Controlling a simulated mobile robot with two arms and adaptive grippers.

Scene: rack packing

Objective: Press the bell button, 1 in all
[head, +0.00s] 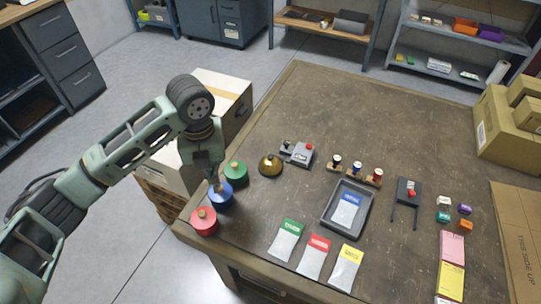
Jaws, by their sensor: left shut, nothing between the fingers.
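A brass-coloured dome bell (270,166) stands on the brown table near its left edge, with a small button on its top. My left gripper (215,184) is shut and empty. It points down at the left edge of the table, to the left of the bell and apart from it. Its tips are close to a blue round piece with a knob (221,197); whether they touch it I cannot tell. My right gripper is not in view.
A green round piece (236,173) stands between the gripper and the bell; a red one (204,222) is nearer. A grey device with a red button (300,153) sits right of the bell. A dark tray (328,217) holds a blue-labelled packet.

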